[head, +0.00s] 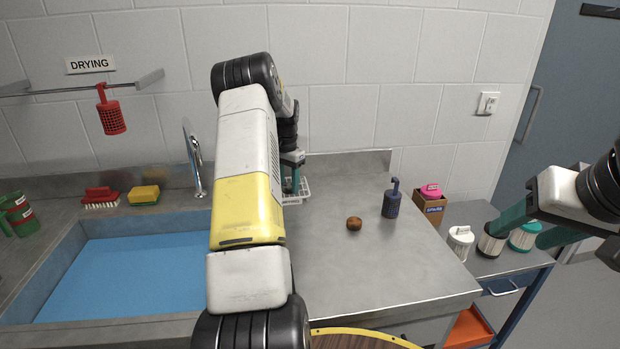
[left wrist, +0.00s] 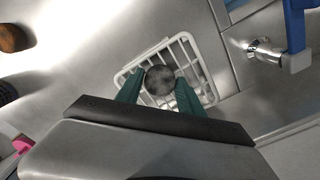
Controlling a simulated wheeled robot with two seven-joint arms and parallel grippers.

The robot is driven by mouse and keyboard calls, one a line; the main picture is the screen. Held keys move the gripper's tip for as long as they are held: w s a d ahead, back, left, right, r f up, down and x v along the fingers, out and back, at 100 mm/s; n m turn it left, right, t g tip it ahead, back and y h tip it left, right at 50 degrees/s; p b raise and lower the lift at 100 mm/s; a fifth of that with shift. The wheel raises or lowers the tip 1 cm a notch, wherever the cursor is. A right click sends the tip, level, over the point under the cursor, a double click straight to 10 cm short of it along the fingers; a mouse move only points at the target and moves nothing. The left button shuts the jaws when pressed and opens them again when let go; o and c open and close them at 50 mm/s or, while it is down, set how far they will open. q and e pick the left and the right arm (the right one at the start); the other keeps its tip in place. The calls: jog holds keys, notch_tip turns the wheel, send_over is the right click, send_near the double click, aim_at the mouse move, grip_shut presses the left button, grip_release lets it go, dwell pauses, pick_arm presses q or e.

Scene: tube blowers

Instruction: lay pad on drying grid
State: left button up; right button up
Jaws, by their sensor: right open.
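The pad (left wrist: 160,80) is a dark grey, mottled round piece in the left wrist view. It sits between the two green fingers of my left gripper (left wrist: 158,90), which press against its sides. The white drying grid (left wrist: 207,91) lies behind the pad; I cannot tell whether the pad touches it. In the head view the grid (head: 304,190) is on the counter near the wall, partly hidden by my left arm, and my left gripper (head: 291,180) points down at it. My right gripper (head: 518,232) is open at the right, above the side table.
A blue sink (head: 130,275) lies left of my arm. A brown round object (head: 354,223) and a dark blue cup with a handle (head: 392,203) stand on the counter. White filter (head: 460,240) and teal-topped filter (head: 524,238) stand on the side table. The counter's front is clear.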

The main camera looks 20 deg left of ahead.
aim_at(289, 185)
pick_arm(q)
jog(key=shift+o, duration=1.1)
jog(key=shift+r, duration=0.15)
notch_tip(289, 185, up, 12)
jog(key=s+d+r+t, duration=0.2)
jog(key=s+d+r, duration=0.3)
jog(key=d+r, duration=0.45)
jog(key=s+d+r+t, duration=0.2)
jog(key=s+d+r, duration=0.4)
jog(key=s+d, duration=0.3)
jog(key=s+d+f+n+t+h, duration=0.1)
jog(key=s+d, duration=0.3)
jog(key=s, duration=0.6)
jog(key=s+d+f+n+t+h, duration=0.1)
jog(key=s+d+f, duration=0.2)
jog(key=s, duration=0.6)
jog(key=shift+s+d+f, duration=0.2)
jog(key=shift+s+d, duration=0.2)
jog(key=shift+d, duration=0.2)
jog(key=shift+c, duration=0.2)
